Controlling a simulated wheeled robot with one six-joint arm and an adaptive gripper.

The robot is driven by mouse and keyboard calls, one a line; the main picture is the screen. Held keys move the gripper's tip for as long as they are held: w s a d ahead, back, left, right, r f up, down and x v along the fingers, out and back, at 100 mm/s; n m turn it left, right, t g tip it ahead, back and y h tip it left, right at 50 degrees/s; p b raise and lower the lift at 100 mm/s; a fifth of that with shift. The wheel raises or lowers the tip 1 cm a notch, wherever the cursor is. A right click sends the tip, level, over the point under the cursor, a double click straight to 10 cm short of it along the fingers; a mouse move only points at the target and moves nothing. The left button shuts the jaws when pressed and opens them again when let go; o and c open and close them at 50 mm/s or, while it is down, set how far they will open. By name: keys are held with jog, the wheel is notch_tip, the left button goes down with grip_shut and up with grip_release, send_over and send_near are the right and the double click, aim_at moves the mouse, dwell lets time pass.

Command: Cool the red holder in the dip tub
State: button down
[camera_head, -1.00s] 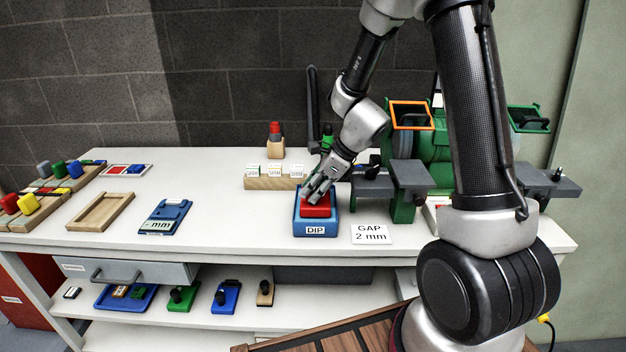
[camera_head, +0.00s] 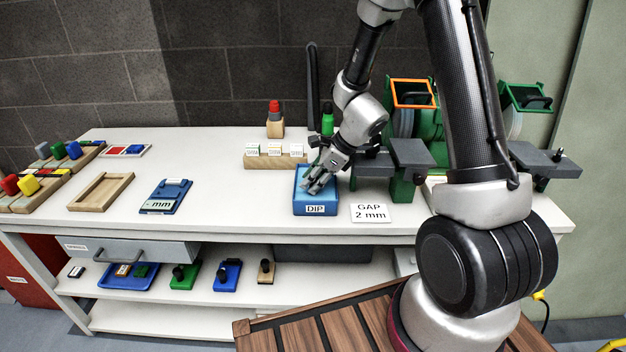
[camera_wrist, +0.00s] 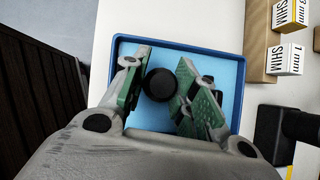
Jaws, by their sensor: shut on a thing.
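The blue dip tub (camera_head: 299,207), labelled DIP, stands near the table's front edge. My gripper (camera_head: 312,186) reaches down into it. In the wrist view, the fingers of my gripper (camera_wrist: 159,88) are on either side of a round black knob (camera_wrist: 160,84), over the light blue inside of the tub (camera_wrist: 242,80). My gripper is shut on the red holder by this knob. The holder's red body does not show in either view now; it seems to be down in the tub, under the light blue surface.
A white GAP 2 mm card (camera_head: 370,212) lies right of the tub. A wooden block with shim boxes (camera_head: 276,161) stands behind it. The green grinder with grey rests (camera_head: 405,152) is close on the right. Table left of the tub is clear up to the blue gauge (camera_head: 166,196).

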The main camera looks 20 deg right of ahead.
jog(key=shift+f, duration=0.2)
jog(key=c, duration=1.1)
grip_release()
jog(key=shift+o, duration=0.2)
jog(key=v, duration=1.2)
jog(key=s+d+r+n+g+h, duration=0.1)
jog(key=s+d+r+n+g, duration=0.15)
jog(key=s+n, duration=0.8)
jog(key=s+d+r+n+t+h, duration=0.1)
jog(key=s+d+r+n+h, duration=0.1)
jog(key=s+r+n, duration=0.4)
jog(key=s+d+r+n+t+h, duration=0.2)
jog(key=s+d+r+n, duration=0.2)
jog(key=s+r+n, duration=0.2)
jog(key=shift+s+d+r+n+h, duration=0.3)
jog(key=shift+d+r+n+h, duration=0.1)
jog(key=shift+r, duration=0.15)
